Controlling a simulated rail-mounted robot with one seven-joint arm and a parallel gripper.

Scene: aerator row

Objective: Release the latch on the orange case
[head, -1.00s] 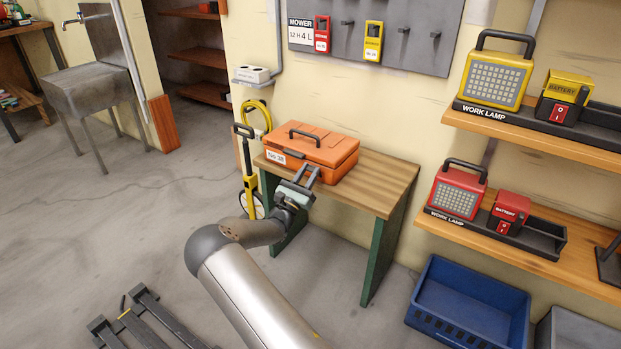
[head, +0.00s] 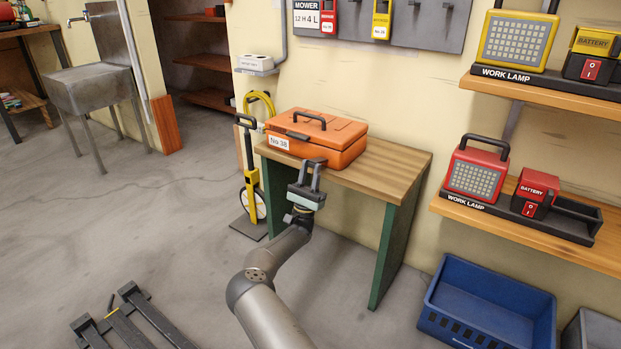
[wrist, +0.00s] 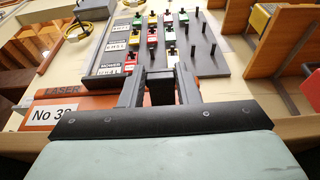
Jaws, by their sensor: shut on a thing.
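The orange case (head: 330,151) sits shut on the wooden bench, with a black handle on its lid and a "No 38" label on its front. A black latch piece (head: 297,135) shows on the front, left of my fingers. My gripper (head: 313,164) is at the right part of the case's front, with its fingers against it. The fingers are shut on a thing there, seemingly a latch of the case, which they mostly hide. In the wrist view my fingers (wrist: 158,76) reach to the case front, and the case's label corner (wrist: 55,112) shows at left.
The wooden bench (head: 398,168) has bare top to the right of the case. A yellow measuring wheel (head: 250,178) stands at its left. A blue crate (head: 487,305) and shelves with work lamps (head: 477,172) are at right. A pegboard (head: 430,25) hangs above.

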